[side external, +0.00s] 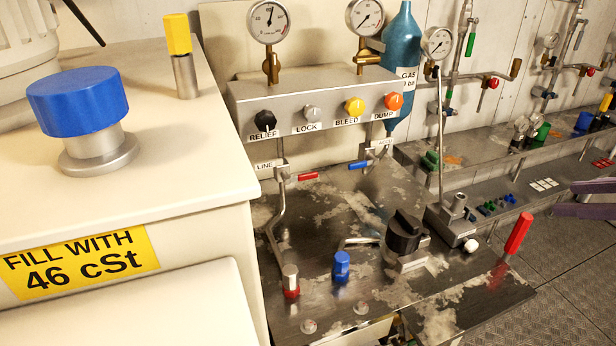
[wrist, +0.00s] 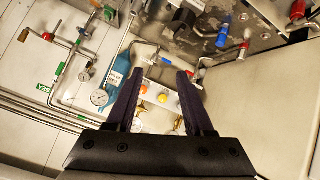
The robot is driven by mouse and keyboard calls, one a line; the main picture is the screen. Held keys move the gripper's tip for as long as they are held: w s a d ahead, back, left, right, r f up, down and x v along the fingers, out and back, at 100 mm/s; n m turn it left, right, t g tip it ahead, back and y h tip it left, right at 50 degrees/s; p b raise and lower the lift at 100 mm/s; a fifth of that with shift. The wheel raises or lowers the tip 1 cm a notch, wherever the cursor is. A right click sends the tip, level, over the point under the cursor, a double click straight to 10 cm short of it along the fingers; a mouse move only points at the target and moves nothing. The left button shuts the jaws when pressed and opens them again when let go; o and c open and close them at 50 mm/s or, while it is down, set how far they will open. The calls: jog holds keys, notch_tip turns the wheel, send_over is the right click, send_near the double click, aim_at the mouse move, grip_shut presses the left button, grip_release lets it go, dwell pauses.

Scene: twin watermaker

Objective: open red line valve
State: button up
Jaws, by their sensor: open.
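The red line valve handle (side external: 308,177) lies roughly level beside the LINE label, under the left part of the grey valve block. In the wrist view, a small red handle (wrist: 206,62) just right of the right finger appears to be the same one. My gripper (wrist: 160,73) is open and empty, with the yellow and orange knobs showing between its dark fingers. In the side view only its purple finger ends (side external: 572,199) show at the right edge, well away from the handle.
A blue handle (side external: 358,165) sits right of the red one. The valve block (side external: 300,97) carries RELIEF, LOCK, BLEED and DUMP knobs, with gauges above. A black knob (side external: 404,232), blue cap (side external: 341,265) and upright red lever (side external: 518,233) stand on the plate. A cream tank (side external: 120,200) fills the left.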

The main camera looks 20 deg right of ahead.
aim_at(310, 177)
jog(key=w+a+r+n+t+y, duration=0.1)
jog(key=w+r+n+t, duration=0.3)
jog(key=w, duration=0.4)
jog(key=w+a+r+n+t, duration=0.1)
jog(key=w+r+n+t, duration=0.15)
jog(key=w+r, duration=0.35)
jog(key=w+a+n+t+y, duration=0.1)
jog(key=w+a+n, duration=0.15)
jog(key=w, duration=0.35)
jog(key=w+a+n+t+y, duration=0.1)
jog(key=w+a+n, duration=0.1)
jog(key=w+n, duration=0.25)
jog(key=w+a+f+n+y, duration=0.2)
jog(key=w+a+f, duration=0.15)
jog(key=f, duration=0.25)
jog(key=w+a+f+n+y, duration=0.2)
jog(key=w+a+f, duration=0.1)
jog(key=w+f, duration=0.25)
jog(key=a+f+g, duration=0.1)
jog(key=a+f, duration=0.2)
jog(key=f, duration=0.7)
jog(key=a+f+g, duration=0.2)
jog(key=f, duration=0.7)
jog(key=shift+n+t, duration=0.25)
jog(key=shift+n, duration=0.1)
jog(key=x, duration=1.3)
jog(key=shift+w+a+r, duration=0.15)
jog(key=shift+w, duration=0.05)
jog(key=shift+c, duration=0.3)
grip_shut()
